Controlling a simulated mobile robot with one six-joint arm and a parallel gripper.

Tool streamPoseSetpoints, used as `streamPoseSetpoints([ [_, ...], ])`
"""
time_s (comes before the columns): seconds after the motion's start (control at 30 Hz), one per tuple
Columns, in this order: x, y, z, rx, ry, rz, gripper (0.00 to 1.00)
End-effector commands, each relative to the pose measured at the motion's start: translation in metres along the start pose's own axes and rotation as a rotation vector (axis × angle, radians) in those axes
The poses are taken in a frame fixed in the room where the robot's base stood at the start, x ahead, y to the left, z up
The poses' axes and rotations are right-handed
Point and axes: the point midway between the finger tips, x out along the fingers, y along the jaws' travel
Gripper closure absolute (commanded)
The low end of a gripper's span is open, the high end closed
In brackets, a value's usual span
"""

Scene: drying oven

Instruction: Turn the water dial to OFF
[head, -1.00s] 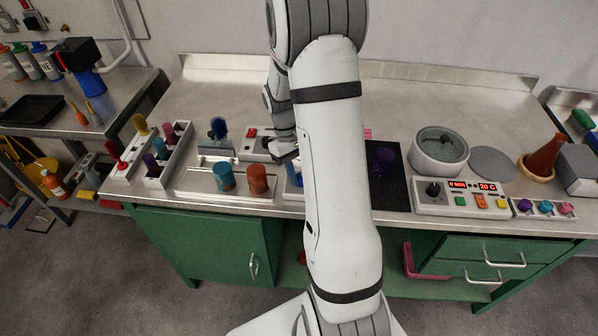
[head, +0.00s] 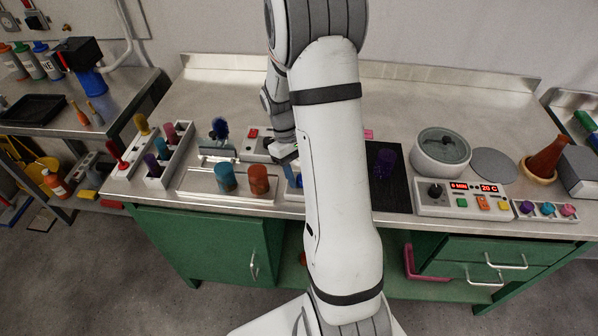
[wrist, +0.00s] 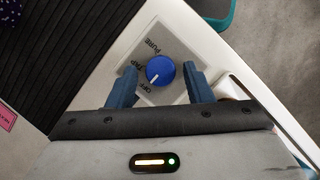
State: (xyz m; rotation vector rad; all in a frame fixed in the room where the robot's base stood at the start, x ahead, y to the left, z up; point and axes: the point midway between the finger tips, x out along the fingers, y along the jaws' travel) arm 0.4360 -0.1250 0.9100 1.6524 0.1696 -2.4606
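The water dial (wrist: 160,70) is a round blue knob with a white pointer line on a grey plate (wrist: 178,45) marked PURE, TAP and OFF. In the wrist view its pointer aims down and left, close to the OFF mark. My gripper (wrist: 159,68) is open, with one blue finger on each side of the dial. Gaps show between the fingers and the knob; how far the fingertips reach down is unclear. In the head view my gripper (head: 285,153) is low over the bench, and my arm hides most of the dial area.
A teal cup (head: 224,178) and an orange-brown cup (head: 258,180) stand left of my gripper. A dark mat (head: 396,190) with a purple item lies right of my arm. A control panel (head: 470,198) and a round grey pot (head: 442,160) stand farther right. The back of the bench is clear.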

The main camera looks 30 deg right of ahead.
Motion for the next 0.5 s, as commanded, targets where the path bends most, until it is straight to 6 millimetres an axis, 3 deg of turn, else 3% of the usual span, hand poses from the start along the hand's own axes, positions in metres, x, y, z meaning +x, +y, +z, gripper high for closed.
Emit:
streamPoseSetpoints([
  [0.33,-0.003,0.000,0.001,0.001,-0.003,-0.001,0.49],
  [0.5,-0.026,0.000,-0.001,0.001,0.000,0.000,0.49],
])
